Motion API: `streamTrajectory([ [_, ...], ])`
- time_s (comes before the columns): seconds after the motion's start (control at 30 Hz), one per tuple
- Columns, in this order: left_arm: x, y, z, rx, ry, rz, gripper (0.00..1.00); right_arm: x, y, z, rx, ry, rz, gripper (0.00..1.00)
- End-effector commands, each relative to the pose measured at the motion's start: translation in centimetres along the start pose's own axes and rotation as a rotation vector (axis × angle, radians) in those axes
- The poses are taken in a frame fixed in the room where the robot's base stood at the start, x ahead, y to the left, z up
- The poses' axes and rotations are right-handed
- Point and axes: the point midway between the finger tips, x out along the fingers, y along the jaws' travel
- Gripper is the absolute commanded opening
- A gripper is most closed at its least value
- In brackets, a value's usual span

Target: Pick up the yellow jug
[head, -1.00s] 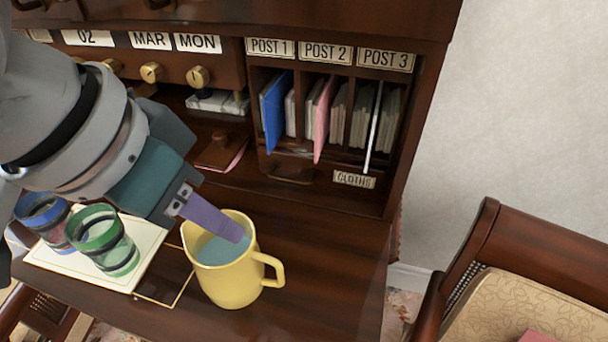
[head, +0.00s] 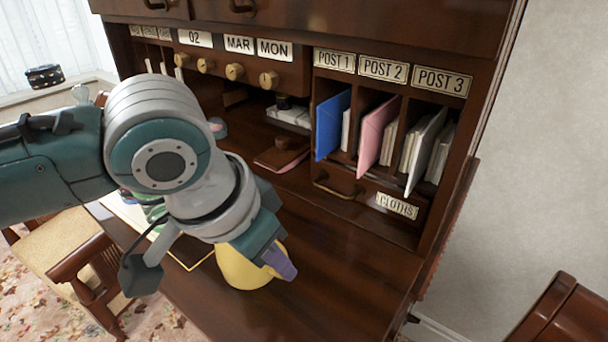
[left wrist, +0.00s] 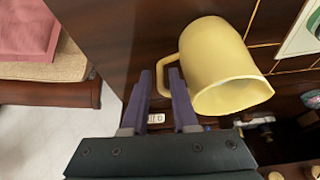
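The yellow jug (head: 240,272) stands on the dark wooden desk in the head view, largely hidden behind my left gripper and wrist. My left gripper (head: 281,262) is at the jug's right side, where its handle was seen earlier. In the left wrist view, the jug (left wrist: 215,62) is just beyond and right of the purple fingers of my left gripper (left wrist: 160,74). The fingers are apart, and the jug's handle (left wrist: 163,62) shows at their tips, partly covered by one finger. I cannot tell whether they touch it. My right gripper is not in view.
Cubbyholes with a blue folder (head: 332,125) and a pink folder (head: 376,135) stand behind the desk. A chair (head: 60,250) is at the left and another (head: 560,315) at the lower right. The desktop (head: 335,255) right of the jug is clear.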

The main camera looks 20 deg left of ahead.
Motion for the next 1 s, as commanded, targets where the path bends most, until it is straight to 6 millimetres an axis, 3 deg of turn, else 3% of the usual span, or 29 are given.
streamTrajectory([
  [0.2, 2.6, -0.1, 0.1, 0.0, -0.001, -0.001, 0.27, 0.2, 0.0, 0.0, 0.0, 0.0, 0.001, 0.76],
  [0.47, 2.9, -0.1, 0.0, 0.001, 0.002, 0.0, 0.27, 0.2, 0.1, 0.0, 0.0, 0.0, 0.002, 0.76],
  [0.73, 2.9, -0.1, 0.0, 0.0, 0.001, 0.0, 0.0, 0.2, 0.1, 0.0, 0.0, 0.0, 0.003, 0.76],
  [1.0, 2.9, -0.1, 0.0, 0.0, 0.001, 0.0, 0.0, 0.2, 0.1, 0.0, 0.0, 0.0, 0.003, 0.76],
])
